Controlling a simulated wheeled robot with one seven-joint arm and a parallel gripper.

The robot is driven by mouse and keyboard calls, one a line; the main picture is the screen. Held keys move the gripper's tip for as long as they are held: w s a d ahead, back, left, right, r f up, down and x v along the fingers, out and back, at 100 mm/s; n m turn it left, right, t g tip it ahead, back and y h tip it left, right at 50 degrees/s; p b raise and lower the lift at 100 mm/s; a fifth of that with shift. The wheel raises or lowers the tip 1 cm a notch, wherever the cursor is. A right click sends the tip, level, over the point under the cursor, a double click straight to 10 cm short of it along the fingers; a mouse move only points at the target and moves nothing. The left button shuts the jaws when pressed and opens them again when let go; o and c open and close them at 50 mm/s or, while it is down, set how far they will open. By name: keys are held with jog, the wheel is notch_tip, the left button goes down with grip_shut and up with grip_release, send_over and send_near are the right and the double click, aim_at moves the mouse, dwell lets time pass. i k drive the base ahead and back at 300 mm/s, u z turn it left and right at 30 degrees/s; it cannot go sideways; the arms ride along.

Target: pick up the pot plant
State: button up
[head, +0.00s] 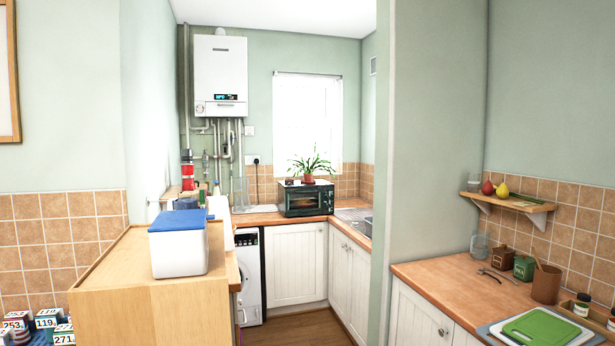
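The pot plant (309,166) has long thin green leaves and a small reddish-brown pot. It stands upright on top of a dark green microwave or toaster oven (306,198) on the far counter, in front of the bright window. My gripper is not in view, and nothing in view is touching the plant.
A white box with a blue lid (178,251) stands on a wooden unit at the left. A counter (450,287) with a green board and small containers is at the right, under a small shelf (508,201). Wooden floor (300,330) shows between them.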

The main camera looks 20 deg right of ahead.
aim_at(309, 174)
jog(key=u, duration=0.05)
jog(key=k, duration=0.45)
jog(key=z, duration=0.4)
jog(key=i, duration=6.55)
jog(key=u, duration=0.9)
